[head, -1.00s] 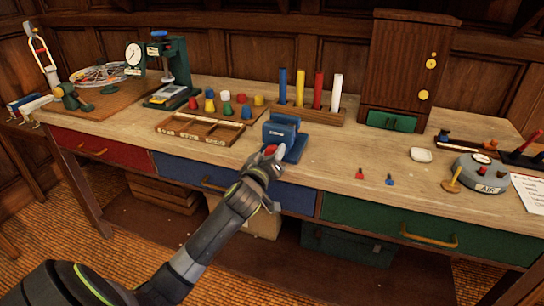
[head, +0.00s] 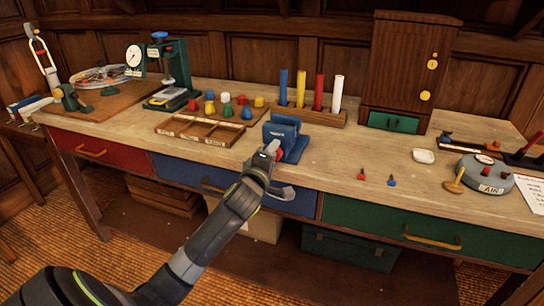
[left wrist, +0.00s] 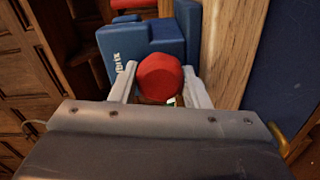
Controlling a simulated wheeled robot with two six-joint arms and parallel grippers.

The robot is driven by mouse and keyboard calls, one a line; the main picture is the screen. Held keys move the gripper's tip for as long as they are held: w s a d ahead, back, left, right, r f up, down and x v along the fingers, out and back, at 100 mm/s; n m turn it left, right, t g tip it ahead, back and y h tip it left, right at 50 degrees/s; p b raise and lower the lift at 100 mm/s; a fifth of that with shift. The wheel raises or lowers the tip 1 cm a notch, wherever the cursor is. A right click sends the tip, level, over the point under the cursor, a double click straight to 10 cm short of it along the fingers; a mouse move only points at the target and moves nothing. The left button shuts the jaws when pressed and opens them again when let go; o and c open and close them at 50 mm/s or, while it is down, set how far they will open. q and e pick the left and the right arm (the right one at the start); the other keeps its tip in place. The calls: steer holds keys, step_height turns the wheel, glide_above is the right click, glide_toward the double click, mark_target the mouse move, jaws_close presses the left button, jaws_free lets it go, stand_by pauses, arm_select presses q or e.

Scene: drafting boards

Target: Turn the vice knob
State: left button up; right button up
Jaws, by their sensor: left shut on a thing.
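The blue vice (head: 287,138) stands at the front edge of the bench, above the blue drawer. Its red knob (left wrist: 160,78) faces me and fills the gap between the two light fingers in the left wrist view. My left gripper (head: 272,154) is shut on the knob, one finger on each side of it. In the head view the gripper covers most of the knob; a bit of red (head: 279,155) shows beside it. The vice body also shows behind the knob in the left wrist view (left wrist: 140,45). My right gripper is not in view.
A wooden sorting tray (head: 204,129) and several coloured pegs stand left of the vice. A rack (head: 310,115) with coloured tubes is behind it. The bench right of the vice is mostly clear, with small red and blue pieces (head: 391,181) near the front.

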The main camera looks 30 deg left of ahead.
arm_select(q)
steer(key=shift+f+n, duration=0.2)
steer(key=shift+n, duration=0.3)
steer(key=o, duration=1)
steer(key=shift+r, duration=0.1)
steer(key=shift+b+v, duration=0.3)
steer(key=shift+v, duration=8.45)
